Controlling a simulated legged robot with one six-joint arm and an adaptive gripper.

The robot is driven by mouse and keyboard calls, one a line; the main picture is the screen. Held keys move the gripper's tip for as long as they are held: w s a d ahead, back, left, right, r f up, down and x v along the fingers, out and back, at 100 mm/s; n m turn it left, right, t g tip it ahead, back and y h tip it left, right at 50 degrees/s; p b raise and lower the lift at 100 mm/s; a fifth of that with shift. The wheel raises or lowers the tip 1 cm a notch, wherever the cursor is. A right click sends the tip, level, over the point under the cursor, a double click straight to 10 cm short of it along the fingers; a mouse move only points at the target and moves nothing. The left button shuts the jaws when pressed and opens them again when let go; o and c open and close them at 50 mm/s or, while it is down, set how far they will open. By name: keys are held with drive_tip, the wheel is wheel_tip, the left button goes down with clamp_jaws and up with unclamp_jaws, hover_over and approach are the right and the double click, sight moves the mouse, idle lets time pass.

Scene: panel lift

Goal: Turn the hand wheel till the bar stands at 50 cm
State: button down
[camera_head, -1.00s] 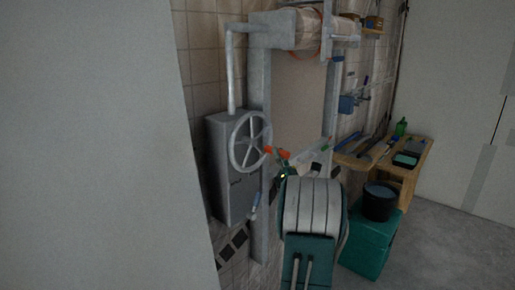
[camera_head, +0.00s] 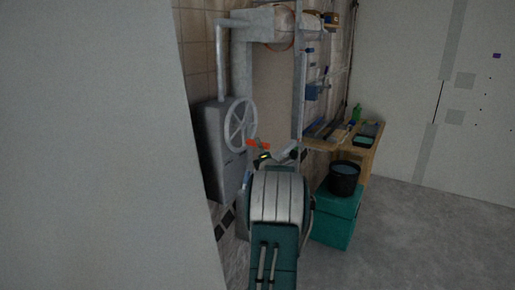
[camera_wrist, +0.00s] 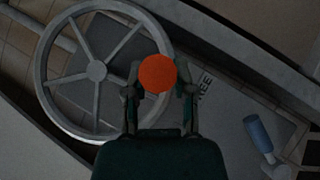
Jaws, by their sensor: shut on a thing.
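The grey spoked hand wheel (camera_head: 240,124) sits on the front of a grey box (camera_head: 213,150) left of the tall frame. In the wrist view the wheel (camera_wrist: 97,70) fills the upper left. A round orange knob (camera_wrist: 157,73) lies at its right rim, between the two fingers of my gripper (camera_wrist: 158,82), which is shut on it. In the head view my gripper (camera_head: 259,145) is at the wheel's lower right, partly hidden by my arm. The bar cannot be made out clearly, and no height scale is readable.
A blue-handled lever (camera_wrist: 257,135) is on the box's face, right of my gripper. A wooden bench (camera_head: 360,160) with tools and a teal crate (camera_head: 336,215) bearing a black bucket (camera_head: 344,181) stand to the right. A pale wall (camera_head: 90,150) blocks the left. Floor is clear at right.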

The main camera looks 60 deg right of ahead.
drive_tip(key=shift+a+f, duration=0.1)
drive_tip(key=shift+f, duration=0.15)
drive_tip(key=shift+c, duration=2.2)
unclamp_jaws()
drive_tip(key=v, duration=1.2)
